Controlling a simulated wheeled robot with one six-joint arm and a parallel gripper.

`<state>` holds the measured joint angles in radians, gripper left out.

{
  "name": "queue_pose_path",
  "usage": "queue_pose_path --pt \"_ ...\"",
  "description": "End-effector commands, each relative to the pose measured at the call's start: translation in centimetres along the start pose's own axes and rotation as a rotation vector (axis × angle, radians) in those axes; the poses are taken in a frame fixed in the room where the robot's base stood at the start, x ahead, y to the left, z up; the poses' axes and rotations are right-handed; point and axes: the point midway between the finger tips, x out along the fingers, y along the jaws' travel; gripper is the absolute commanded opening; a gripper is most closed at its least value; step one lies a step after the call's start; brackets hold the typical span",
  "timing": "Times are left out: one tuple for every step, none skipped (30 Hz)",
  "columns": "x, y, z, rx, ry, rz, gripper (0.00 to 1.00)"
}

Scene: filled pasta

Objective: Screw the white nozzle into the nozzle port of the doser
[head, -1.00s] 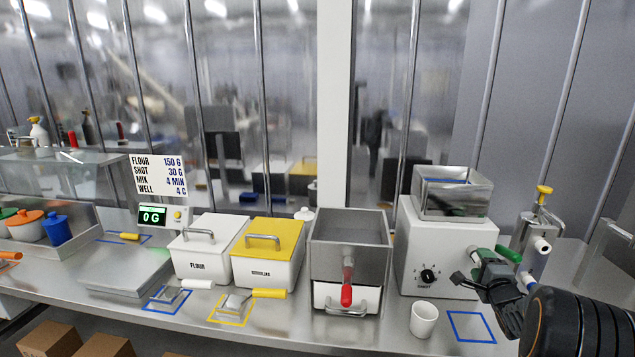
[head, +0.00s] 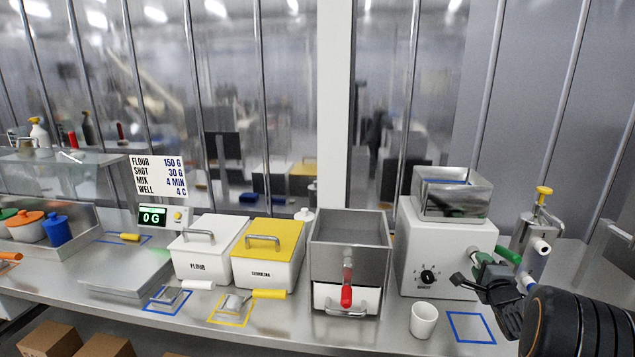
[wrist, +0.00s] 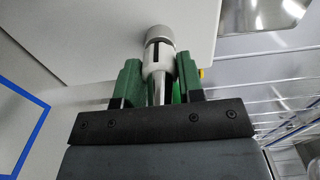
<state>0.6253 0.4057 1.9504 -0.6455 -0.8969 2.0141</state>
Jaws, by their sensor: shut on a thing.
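My gripper (head: 484,263) is at the right side of the white box-shaped machine with a steel hopper (head: 447,245). In the wrist view its green fingers (wrist: 158,85) are closed around a white piece with a black stripe, which looks like the white nozzle (wrist: 156,62). A shiny metal stem shows between the fingers. A grey round collar (wrist: 160,34) sits at the far end of the white piece, near the pale machine surface. I cannot tell how deep the nozzle sits in it. A steel cylinder with a yellow knob (head: 540,215) and a white spout stands just right; which unit is the doser is unclear.
A white cup (head: 424,321) and a blue square outline (head: 470,328) are on the steel counter in front of the machine. A steel bin with a red-handled lever (head: 347,285) stands left. The white flour box (head: 205,258) and yellow-lidded box (head: 266,265) are further left.

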Motion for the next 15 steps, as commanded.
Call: queue_pose_path --pt "0.01 -0.20 0.00 0.014 0.000 0.000 0.07" --pt "0.01 -0.33 0.00 0.031 0.000 0.001 0.07" --pt "0.02 -0.55 0.01 0.066 -0.001 0.001 0.07" --pt "0.02 -0.71 0.03 0.099 -0.001 0.002 0.07" --pt "0.02 -0.78 0.02 0.141 -0.001 0.004 0.07" --pt "0.02 -0.94 0.03 0.207 0.000 0.004 0.07" --pt "0.02 -0.94 0.02 0.259 0.001 0.005 0.07" --pt "0.02 -0.95 0.03 0.314 0.000 0.005 0.07" --pt "0.03 -0.93 0.05 0.387 0.000 0.006 0.07" --pt "0.03 -0.94 0.05 0.445 0.001 0.006 0.07" --pt "0.03 -0.93 0.04 0.504 0.001 0.005 0.07" --pt "0.04 -0.91 0.04 0.583 0.002 0.005 0.06" --pt "0.05 -0.83 0.04 0.640 0.001 0.005 0.06" --pt "0.05 -0.80 0.04 0.695 0.001 0.004 0.06" --pt "0.06 -0.67 0.04 0.760 0.001 0.004 0.06"
